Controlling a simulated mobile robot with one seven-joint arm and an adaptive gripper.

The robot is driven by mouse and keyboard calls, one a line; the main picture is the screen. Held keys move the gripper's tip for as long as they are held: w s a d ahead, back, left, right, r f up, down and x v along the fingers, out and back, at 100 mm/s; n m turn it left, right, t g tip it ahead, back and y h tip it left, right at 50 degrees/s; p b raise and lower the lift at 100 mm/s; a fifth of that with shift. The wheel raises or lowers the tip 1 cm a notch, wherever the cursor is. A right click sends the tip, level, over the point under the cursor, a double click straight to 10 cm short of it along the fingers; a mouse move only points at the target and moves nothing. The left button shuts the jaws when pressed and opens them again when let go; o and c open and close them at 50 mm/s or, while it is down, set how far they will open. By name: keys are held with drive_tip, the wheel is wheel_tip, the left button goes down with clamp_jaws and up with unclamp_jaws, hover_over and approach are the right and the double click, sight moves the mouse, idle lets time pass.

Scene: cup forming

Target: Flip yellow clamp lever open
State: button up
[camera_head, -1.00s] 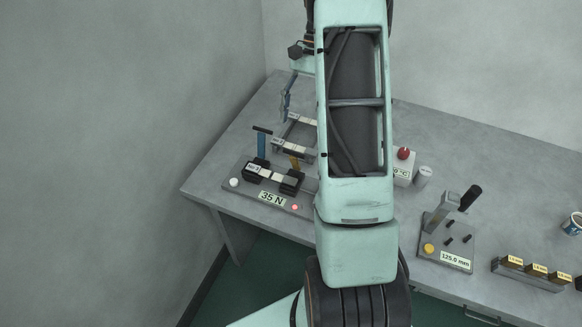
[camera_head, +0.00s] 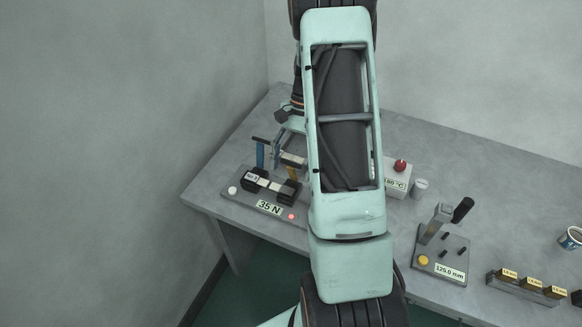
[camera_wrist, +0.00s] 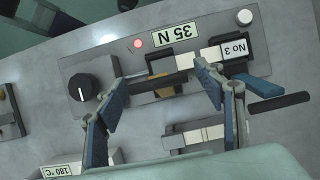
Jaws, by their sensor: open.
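The yellow clamp lever (camera_head: 292,174) stands on the right side of the fixture marked 35 N (camera_head: 240,198); my gripper and arm partly cover it in the head view. In the wrist view its yellow part (camera_wrist: 165,86) shows beneath a black handle bar (camera_wrist: 150,83). My gripper (camera_wrist: 163,78) is open, with one blue-padded finger near each end of that bar. I cannot tell whether either finger touches it. A blue lever (camera_head: 260,153) with a black handle (camera_wrist: 279,102) stands on the fixture's other side.
A black knob (camera_wrist: 93,88) is left of the fingers in the wrist view. A block marked No 3 (camera_wrist: 233,50) sits on the fixture. A 180 °C box (camera_head: 397,177) with a red button and a 125.0 mm device (camera_head: 440,250) stand to the right on the bench.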

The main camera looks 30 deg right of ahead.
drive_tip(key=shift+s+a+f, duration=0.1)
drive_tip(key=shift+a+f, duration=0.05)
drive_tip(key=shift+f, duration=0.2)
drive_tip(key=shift+c, duration=0.6)
clamp_jaws()
